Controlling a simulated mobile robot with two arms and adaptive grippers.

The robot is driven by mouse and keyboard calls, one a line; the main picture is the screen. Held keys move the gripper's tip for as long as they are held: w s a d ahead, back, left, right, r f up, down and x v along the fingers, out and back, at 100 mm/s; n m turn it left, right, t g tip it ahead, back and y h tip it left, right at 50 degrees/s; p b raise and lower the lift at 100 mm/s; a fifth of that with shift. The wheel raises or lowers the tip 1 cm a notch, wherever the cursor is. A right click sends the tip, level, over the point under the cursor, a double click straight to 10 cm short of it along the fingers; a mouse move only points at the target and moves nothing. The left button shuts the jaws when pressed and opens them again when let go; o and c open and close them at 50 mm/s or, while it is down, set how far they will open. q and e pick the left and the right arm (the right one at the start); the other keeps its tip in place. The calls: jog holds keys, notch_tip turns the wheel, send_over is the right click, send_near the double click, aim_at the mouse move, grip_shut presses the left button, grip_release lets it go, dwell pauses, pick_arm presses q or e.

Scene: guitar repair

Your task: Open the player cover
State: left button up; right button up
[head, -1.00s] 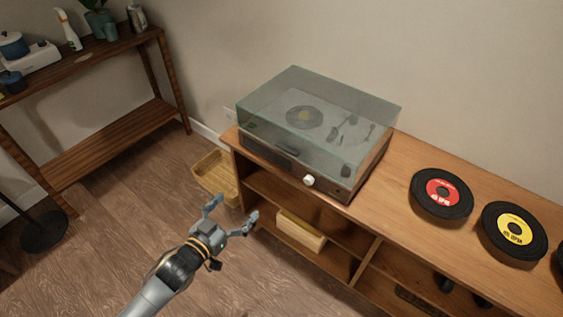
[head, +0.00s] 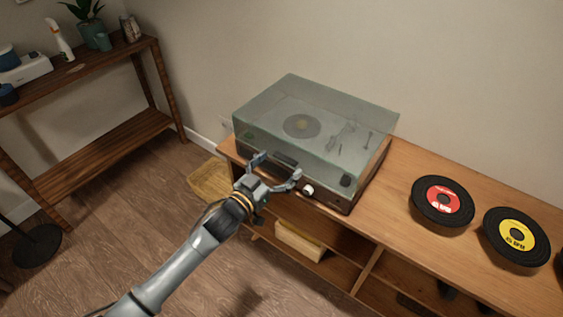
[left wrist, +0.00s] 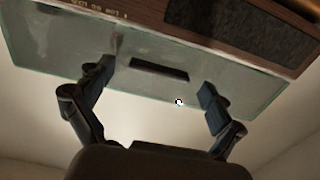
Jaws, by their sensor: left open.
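The record player (head: 333,194) stands on the wooden cabinet with its clear, tinted cover (head: 345,109) shut over it. A record and tonearm show through the cover. My left gripper (head: 277,167) is open and empty at the front face of the player, fingers spread toward the cover's front. In the left wrist view the cover (left wrist: 150,88) appears upside down, with a dark handle strip (left wrist: 159,70) between the two open fingers (left wrist: 157,80). I cannot tell whether the fingers touch the cover. My right gripper is not in view.
A red-label record (head: 443,202) and a yellow-label record (head: 516,236) lie on the cabinet top (head: 400,165) to the right. A wooden tray (head: 211,181) is on the floor at left. A dark shelf (head: 110,150) stands against the left wall.

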pick_arm(q)
jog(key=shift+w+d, duration=0.35)
jog(key=shift+w, duration=0.1)
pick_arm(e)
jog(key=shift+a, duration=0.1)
